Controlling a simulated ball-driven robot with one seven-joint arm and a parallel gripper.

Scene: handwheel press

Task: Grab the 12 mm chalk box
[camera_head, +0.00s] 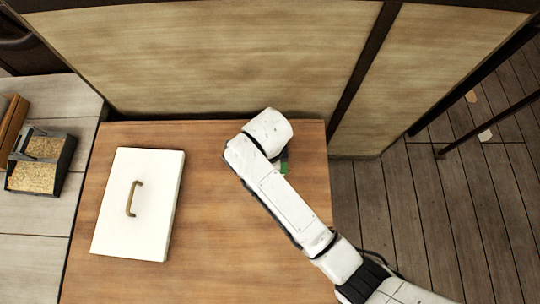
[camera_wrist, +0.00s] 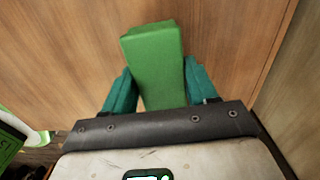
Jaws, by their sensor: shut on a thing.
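The green chalk box (camera_wrist: 155,45) stands out between the two teal fingers of my gripper (camera_wrist: 159,78) in the wrist view. The fingers lie along its two sides and are shut on it. Its lower end is hidden by the dark gripper mount. In the head view only a small green patch of the box (camera_head: 284,167) shows beside my white wrist, which hides my fingers. I cannot tell whether the box touches the table. No size marking is readable on it.
The brown wooden table (camera_head: 220,240) holds a white lidded panel with a brass handle (camera_head: 130,198) at left. A tall wooden wall (camera_head: 215,60) rises behind the table. A dark tray with grainy filling (camera_head: 38,177) sits further left. The table between panel and arm is clear.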

